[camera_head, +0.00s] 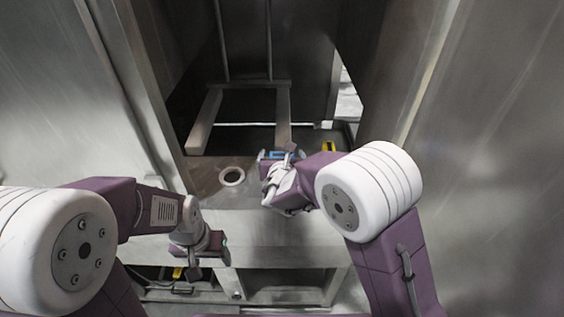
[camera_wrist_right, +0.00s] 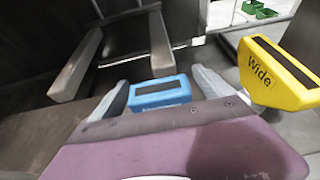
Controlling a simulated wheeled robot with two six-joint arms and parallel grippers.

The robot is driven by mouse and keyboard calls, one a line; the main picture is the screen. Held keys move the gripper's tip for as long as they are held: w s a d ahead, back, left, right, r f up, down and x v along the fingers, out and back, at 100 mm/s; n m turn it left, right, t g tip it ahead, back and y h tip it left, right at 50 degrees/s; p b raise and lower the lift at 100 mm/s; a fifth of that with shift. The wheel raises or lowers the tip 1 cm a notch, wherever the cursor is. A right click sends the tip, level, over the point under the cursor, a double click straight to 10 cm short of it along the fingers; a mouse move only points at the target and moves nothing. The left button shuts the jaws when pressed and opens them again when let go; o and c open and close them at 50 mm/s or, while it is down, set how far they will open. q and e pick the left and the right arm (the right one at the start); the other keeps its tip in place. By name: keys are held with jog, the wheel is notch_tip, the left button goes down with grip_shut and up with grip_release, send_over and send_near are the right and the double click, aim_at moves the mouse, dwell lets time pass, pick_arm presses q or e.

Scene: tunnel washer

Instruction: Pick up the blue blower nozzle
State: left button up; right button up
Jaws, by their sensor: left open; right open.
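The blue blower nozzle (camera_wrist_right: 160,92) lies ahead of my right gripper (camera_wrist_right: 160,88) in the right wrist view, between its two grey fingers. A small part of the blue nozzle (camera_head: 279,155) also shows in the head view, just beyond the right gripper (camera_head: 276,158). The right gripper is open; I cannot tell whether its fingers touch the nozzle. My left gripper (camera_head: 198,262) hangs low at the left, in front of the metal ledge, away from the nozzle. It is open, and its fingers are hard to make out.
A yellow piece marked "Wide" (camera_wrist_right: 272,75) is right of the blue nozzle; it also shows in the head view (camera_head: 329,147). Metal walls (camera_head: 480,130) flank the opening. Two bars (camera_head: 205,120) stretch behind.

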jog(key=shift+w+f, duration=0.25)
jog(key=shift+w, duration=0.15)
jog(key=shift+w, duration=0.1)
jog(key=shift+c, duration=1.2)
jog(key=c, duration=1.4)
notch_tip(320, 180, up, 10)
jog(key=shift+r+p, duration=0.1)
jog(key=shift+p, duration=0.25)
